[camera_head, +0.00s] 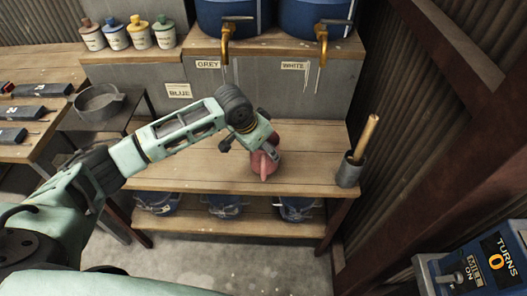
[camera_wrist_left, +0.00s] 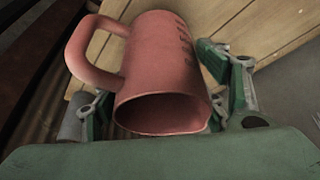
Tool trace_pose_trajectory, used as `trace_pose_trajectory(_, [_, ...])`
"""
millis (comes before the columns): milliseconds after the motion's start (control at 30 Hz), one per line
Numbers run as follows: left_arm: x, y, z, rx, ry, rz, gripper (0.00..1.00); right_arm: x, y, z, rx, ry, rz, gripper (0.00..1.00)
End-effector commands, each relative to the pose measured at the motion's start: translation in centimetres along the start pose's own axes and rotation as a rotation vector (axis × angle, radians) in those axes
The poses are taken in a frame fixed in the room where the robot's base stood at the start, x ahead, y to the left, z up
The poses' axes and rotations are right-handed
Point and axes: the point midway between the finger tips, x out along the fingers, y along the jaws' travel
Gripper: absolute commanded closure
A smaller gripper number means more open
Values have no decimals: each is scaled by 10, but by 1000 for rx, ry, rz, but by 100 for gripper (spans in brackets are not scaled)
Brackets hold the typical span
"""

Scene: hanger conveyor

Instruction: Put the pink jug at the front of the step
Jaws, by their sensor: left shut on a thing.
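The pink jug (camera_head: 263,164) is at the middle of the wooden step (camera_head: 200,165), below the taps, partly hidden by my left gripper (camera_head: 262,148). In the left wrist view the jug (camera_wrist_left: 160,75) fills the middle, its open mouth toward the camera and its handle at the upper left. The left gripper's green fingers (camera_wrist_left: 165,105) are on either side of the jug, shut on it. I cannot tell whether the jug's base touches the step. My right gripper is not in view.
Two blue barrels with brass taps (camera_head: 228,32) stand behind, above labels GREY and WHITE. A grey cup with a wooden handle (camera_head: 350,165) stands at the step's right end. Blue containers (camera_head: 223,205) sit on the lower shelf. The step's left part is clear.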

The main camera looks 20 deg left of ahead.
Motion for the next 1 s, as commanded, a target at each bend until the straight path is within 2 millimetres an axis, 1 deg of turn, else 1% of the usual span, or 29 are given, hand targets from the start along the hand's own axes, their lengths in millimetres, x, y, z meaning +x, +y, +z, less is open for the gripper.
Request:
trace_pose_trajectory(100, [14,1,5,-1,2,2,82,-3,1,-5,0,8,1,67])
trace_pose_trajectory(200, [20,1,7,-1,3,1,82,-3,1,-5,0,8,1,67])
trace_pose_trajectory(567, [23,1,8,0,4,0,82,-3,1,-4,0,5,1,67])
trace_pose_trajectory(600, [25,1,10,0,0,0,31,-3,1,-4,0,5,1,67])
trace_pose_trajectory(800, [24,1,10,0,0,0,14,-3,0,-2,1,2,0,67])
trace_pose_trajectory(1000, [24,1,10,0,0,0,14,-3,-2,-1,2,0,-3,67])
